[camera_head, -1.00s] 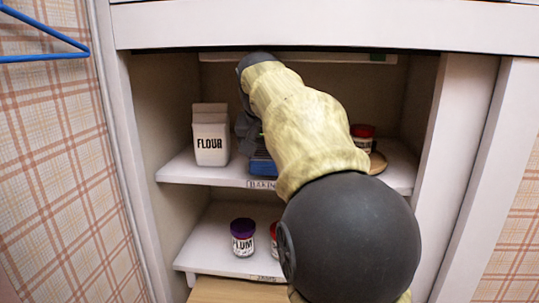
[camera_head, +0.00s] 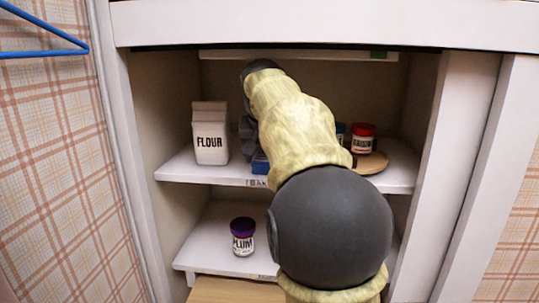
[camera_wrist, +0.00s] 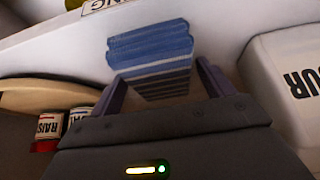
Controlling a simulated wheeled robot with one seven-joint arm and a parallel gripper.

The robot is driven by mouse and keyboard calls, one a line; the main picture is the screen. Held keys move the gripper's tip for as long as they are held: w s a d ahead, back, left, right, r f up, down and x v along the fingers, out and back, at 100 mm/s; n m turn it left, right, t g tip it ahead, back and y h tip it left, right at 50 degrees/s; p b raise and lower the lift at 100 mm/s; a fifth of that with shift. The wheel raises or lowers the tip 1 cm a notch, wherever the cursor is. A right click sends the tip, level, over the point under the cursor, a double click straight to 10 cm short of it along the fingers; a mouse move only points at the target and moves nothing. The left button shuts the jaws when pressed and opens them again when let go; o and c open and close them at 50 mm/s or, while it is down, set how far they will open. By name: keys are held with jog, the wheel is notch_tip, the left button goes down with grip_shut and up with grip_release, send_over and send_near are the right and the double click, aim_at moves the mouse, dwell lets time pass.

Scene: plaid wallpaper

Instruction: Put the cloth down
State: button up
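The cloth (camera_wrist: 150,48) is a folded blue striped stack lying on the upper shelf in the wrist view. Its lower, darker end lies between the two fingers of my gripper (camera_wrist: 162,72), with narrow gaps showing beside it. The fingers stand wide apart, so my gripper looks open around the cloth. In the head view a small blue part of the cloth (camera_head: 260,162) shows at the shelf's front edge. My gripper (camera_head: 248,140) is mostly hidden there behind my arm.
A flour carton (camera_head: 210,135) stands close on the left of my gripper. A red-lidded jar (camera_head: 362,138) stands on a round wooden board (camera_head: 372,163) at right. A plum jar (camera_head: 243,238) is on the lower shelf. Cupboard walls enclose both sides.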

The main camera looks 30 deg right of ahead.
jog(key=shift+s+r, duration=0.15)
jog(key=shift+r, duration=0.25)
jog(key=s+a, duration=0.7)
jog(key=s, duration=0.3)
jog(key=shift+r, duration=0.25)
jog(key=shift+s, duration=0.2)
dwell(0.3)
